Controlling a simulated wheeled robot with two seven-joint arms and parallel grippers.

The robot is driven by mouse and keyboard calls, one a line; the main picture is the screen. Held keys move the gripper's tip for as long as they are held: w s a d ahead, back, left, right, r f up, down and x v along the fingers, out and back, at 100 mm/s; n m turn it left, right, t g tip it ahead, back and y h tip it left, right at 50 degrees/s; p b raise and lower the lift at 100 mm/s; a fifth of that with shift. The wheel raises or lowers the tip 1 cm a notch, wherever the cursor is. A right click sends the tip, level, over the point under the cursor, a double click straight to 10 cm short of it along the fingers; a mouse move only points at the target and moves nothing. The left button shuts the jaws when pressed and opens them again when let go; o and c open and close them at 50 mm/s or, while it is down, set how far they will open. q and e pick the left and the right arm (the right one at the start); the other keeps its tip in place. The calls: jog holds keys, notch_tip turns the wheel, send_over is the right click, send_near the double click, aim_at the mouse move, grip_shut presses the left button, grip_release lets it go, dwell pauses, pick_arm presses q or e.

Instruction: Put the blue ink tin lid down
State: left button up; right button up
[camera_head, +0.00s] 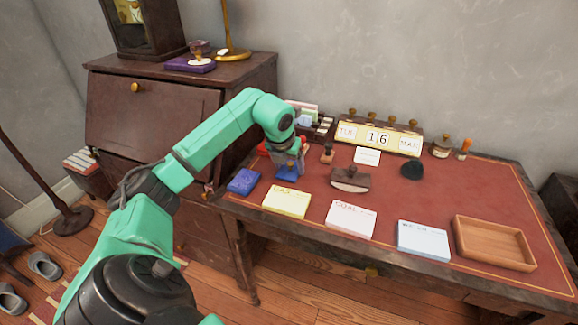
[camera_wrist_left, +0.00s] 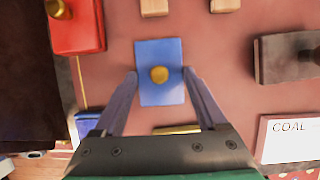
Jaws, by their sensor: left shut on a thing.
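The blue ink tin lid (camera_wrist_left: 159,92) is a flat blue rectangle with a round brass knob, seen from above in the left wrist view. My left gripper (camera_wrist_left: 160,74) is shut on it, one finger at each long side. In the head view the lid (camera_head: 288,173) shows partly below my left gripper (camera_head: 289,163), low over the red desk top; whether it touches the desk I cannot tell. A blue tin (camera_head: 243,181) sits just left of it, near the desk's left edge, and its corner shows in the left wrist view (camera_wrist_left: 86,121). My right gripper is not in view.
A red tin (camera_wrist_left: 78,30) with a brass knob is left of the lid. A wooden stamp (camera_head: 327,153) and a dark blotter (camera_head: 350,179) stand to the right. Yellow (camera_head: 286,201), pink and pale-blue card stacks line the front. An empty wooden tray (camera_head: 494,243) lies far right.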

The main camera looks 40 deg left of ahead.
pick_arm(q)
jog(key=shift+f, duration=0.2)
jog(key=o, duration=1.3)
jog(key=shift+s+r, duration=0.1)
jog(key=shift+r, duration=0.45)
jog(key=v, duration=1.1)
jog(key=shift+d+r+p, duration=0.15)
jog(key=shift+r+p, duration=0.05)
jog(key=shift+p, duration=0.2)
jog(key=shift+s+f, duration=0.1)
